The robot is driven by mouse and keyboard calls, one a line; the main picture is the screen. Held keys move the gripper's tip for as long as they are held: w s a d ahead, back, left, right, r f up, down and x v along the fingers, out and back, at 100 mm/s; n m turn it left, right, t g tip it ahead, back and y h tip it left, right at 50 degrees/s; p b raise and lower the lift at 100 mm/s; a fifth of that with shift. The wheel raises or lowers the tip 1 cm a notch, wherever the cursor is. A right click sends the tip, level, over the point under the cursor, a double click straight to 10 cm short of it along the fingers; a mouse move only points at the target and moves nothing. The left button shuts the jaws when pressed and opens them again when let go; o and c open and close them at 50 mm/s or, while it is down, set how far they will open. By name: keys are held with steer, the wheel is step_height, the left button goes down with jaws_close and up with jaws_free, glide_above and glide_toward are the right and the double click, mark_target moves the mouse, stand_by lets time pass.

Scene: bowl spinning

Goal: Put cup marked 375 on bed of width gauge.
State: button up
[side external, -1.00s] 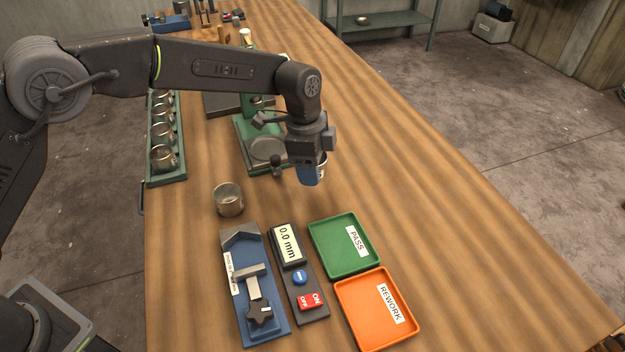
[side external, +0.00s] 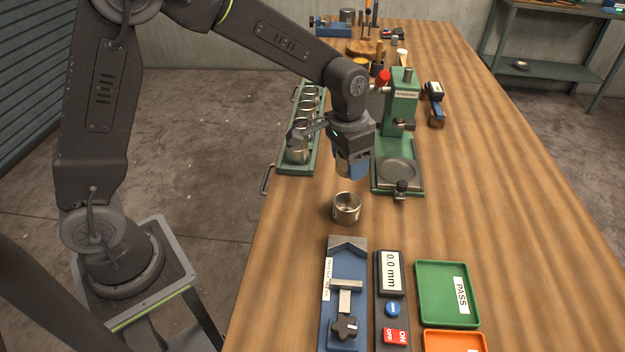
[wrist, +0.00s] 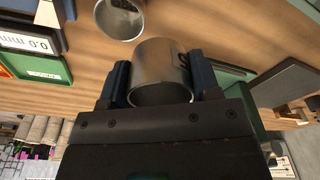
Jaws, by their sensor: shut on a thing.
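My gripper (side external: 350,168) has blue fingers and is shut on a metal cup (wrist: 160,68), held between both fingers in the wrist view. A dark mark shows on its side, too turned away to read. My gripper mostly hides this cup in the side view. It hangs above the table behind a second metal cup (side external: 346,210), which stands upright; that one also shows in the wrist view (wrist: 120,18). I see no readable number on it. The width gauge's blue bed (side external: 327,315) lies in front, with a grey angled block, a clamp bar and a black knob.
The gauge's readout (side external: 391,272) shows 0.0 mm. A green PASS tray (side external: 440,295) and an orange REWORK tray (side external: 455,342) lie to the right. A green press (side external: 399,130) stands beside my gripper. A green rack (side external: 312,150) of cups is at left.

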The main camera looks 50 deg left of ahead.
steer(key=s+a+n, duration=0.3)
steer(key=r+m+g+h, duration=0.1)
steer(key=m, duration=1.5)
glide_above(429, 234)
steer(key=shift+a, duration=0.15)
step_height(429, 234, down, 10)
steer(key=shift+r, duration=0.2)
steer(key=shift+f, duration=0.15)
steer(key=o, duration=0.9)
